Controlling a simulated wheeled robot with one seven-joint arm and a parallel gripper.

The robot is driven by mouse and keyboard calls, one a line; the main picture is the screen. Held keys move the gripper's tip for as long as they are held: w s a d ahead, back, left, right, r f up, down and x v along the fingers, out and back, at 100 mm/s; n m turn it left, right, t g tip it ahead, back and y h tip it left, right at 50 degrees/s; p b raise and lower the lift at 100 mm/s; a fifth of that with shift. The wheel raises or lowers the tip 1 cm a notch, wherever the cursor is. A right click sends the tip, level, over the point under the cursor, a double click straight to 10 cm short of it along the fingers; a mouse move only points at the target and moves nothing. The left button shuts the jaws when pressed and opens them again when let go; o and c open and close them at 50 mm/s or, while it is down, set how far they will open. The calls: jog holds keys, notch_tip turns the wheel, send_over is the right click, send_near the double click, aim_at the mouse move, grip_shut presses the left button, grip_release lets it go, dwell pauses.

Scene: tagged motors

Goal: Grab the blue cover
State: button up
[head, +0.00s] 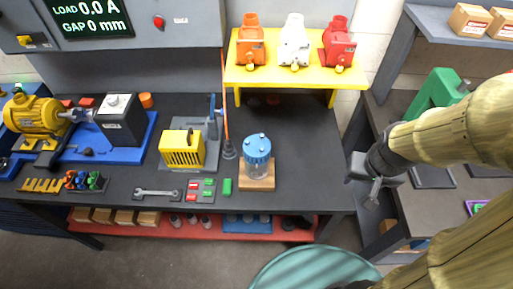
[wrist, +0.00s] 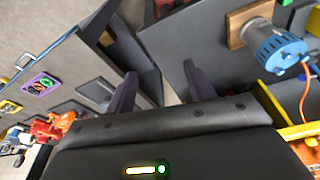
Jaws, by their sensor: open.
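In the wrist view the blue cover (wrist: 281,50) is at the upper right, outside the jaws. My gripper (head: 363,181) is to the right of the cover, past the bench's right edge, and apart from it. In the wrist view my gripper (wrist: 160,86) has its two fingers spread with nothing between them.
A yellow shelf (head: 295,77) with red, white and orange housings stands behind the cover. A yellow slotted box (head: 182,149) and yellow motor (head: 33,119) are to its left. A second bench (head: 400,195) with a green part is at right. The bench between cover and right edge is clear.

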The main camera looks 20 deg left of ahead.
jog(key=o, duration=0.3)
jog(key=shift+w+a+f+n, duration=0.1)
jog(key=shift+a+f+n, duration=0.1)
jog(key=shift+a+n, duration=0.1)
jog(key=o, duration=0.6)
jog(key=a+f+n+g+h, duration=0.1)
jog(key=a+n, duration=0.1)
jog(key=a+f+n+g+h, duration=0.1)
jog(key=a+f+n, duration=0.1)
jog(key=n, duration=0.1)
jog(key=s+a+f+n+g+h+b, duration=0.1)
jog(key=a+f+n, duration=0.1)
jog(key=a+n, duration=0.1)
jog(key=shift+f, duration=0.2)
jog(key=a+f+n+t+h, duration=0.1)
jog(key=a+f+n+t, duration=0.1)
jog(key=a+n+t, duration=0.3)
jog(key=s+a+f+n+t+b, duration=0.1)
jog(key=a+n+t, duration=0.4)
jog(key=a+n, duration=0.5)
jog(key=s+a+f+n+t+h+b, duration=0.1)
jog(key=a+f+n+t, duration=0.2)
jog(key=a, duration=1)
jog(key=shift+s+f+n+t+h, duration=0.15)
jog(key=shift+n+t, duration=0.55)
jog(key=shift+n, duration=0.65)
jog(key=shift+n+t+h, duration=0.15)
jog(key=shift+n+t, duration=0.55)
jog(key=shift+n, duration=0.65)
